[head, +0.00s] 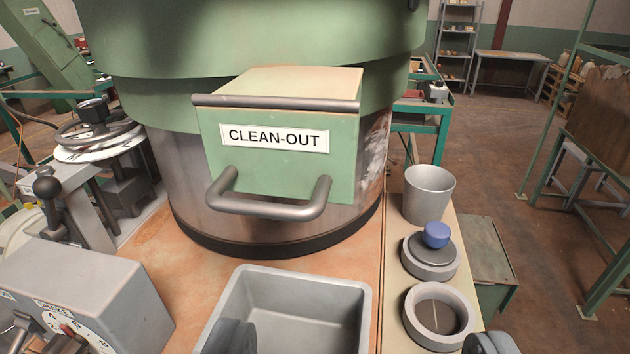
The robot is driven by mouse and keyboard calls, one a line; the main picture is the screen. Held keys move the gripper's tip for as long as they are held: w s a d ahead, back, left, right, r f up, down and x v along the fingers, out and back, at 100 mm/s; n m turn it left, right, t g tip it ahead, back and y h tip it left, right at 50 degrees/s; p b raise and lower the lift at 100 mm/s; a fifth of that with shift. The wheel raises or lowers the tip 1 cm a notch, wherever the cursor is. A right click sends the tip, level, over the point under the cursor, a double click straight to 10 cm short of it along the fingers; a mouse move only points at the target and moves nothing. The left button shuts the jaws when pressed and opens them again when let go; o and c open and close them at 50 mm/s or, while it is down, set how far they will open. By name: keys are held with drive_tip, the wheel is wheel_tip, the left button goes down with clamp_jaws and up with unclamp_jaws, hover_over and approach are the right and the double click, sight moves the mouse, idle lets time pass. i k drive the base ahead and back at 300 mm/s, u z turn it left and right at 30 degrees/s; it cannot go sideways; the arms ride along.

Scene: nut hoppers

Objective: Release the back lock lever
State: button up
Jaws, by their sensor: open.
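No part in view is labelled as the back lock lever. A lever with a dark round knob (47,187) stands upright on a grey bracket at the left, and I cannot tell whether it is that lever. A green hopper (250,35) has a box-shaped door marked CLEAN-OUT (275,165), with a bar along its top front edge and a grey U-shaped handle (268,208) below.
A grey bin (360,300) sits below the door. A grey cup (428,195), a round dish with a blue knob (436,235) and a ring-shaped dish (409,315) line the right. A dial box (110,275) and handwheel (95,130) stand left. Floor is open at right.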

sight(46, 188)
drive_tip(key=u, duration=0.55)
drive_tip(key=k, duration=1.35)
drive_tip(key=u, duration=0.95)
drive_tip(key=i, duration=1.65)
drive_tip(key=z, duration=0.6)
